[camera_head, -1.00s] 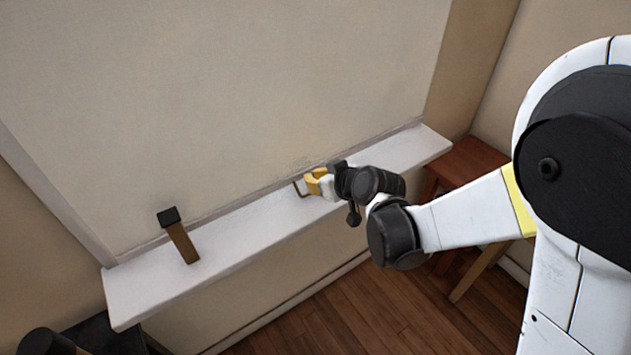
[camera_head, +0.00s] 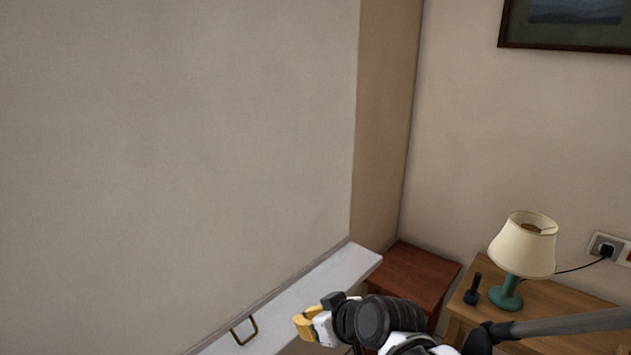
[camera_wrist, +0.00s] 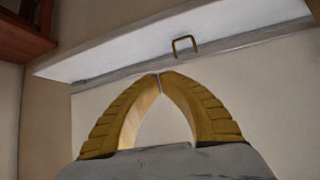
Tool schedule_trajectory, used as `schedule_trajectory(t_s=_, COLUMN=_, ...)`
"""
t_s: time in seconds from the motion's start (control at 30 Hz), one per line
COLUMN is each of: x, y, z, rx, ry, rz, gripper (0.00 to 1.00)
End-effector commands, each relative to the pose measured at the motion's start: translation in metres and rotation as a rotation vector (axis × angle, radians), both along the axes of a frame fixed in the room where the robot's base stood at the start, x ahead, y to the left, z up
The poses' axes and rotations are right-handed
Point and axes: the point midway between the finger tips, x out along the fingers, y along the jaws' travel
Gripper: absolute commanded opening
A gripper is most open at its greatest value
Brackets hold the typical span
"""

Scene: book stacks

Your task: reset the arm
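My gripper (camera_head: 303,325) shows at the bottom middle of the head view, just in front of the white shelf (camera_head: 300,290). In the wrist view, my gripper's yellow fingers (camera_wrist: 160,76) meet at their tips, with an empty gap between them lower down. Nothing is held. A small brown U-shaped object (camera_head: 253,325) is on the shelf, left of my gripper and apart from it. It also shows beyond the fingertips in the wrist view (camera_wrist: 184,38).
A reddish wooden stool or table (camera_head: 415,268) stands at the shelf's right end. At right, a wooden table (camera_head: 545,305) bears a lamp (camera_head: 525,250) and a small dark object (camera_head: 472,290). A cord runs from the lamp to a wall socket (camera_head: 606,247). A pale wall fills the left.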

Motion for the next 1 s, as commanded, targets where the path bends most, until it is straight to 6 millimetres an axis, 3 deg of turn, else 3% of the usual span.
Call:
schedule_trajectory(t_s=0.1, x=-0.021, y=-0.054, z=0.021, rx=-0.027, ry=0.061, rz=-0.138, gripper=0.0)
schedule_trajectory(t_s=0.3, x=-0.071, y=-0.138, z=0.04, rx=-0.067, ry=0.152, rz=-0.385, gripper=0.0)
schedule_trajectory(t_s=0.5, x=-0.12, y=-0.195, z=0.046, rx=-0.092, ry=0.21, rz=-0.588, gripper=0.0)
schedule_trajectory(t_s=0.7, x=-0.141, y=-0.216, z=0.046, rx=-0.1, ry=0.23, rz=-0.672, gripper=0.0)
schedule_trajectory(t_s=1.0, x=-0.141, y=-0.217, z=0.046, rx=-0.1, ry=0.23, rz=-0.676, gripper=0.0)
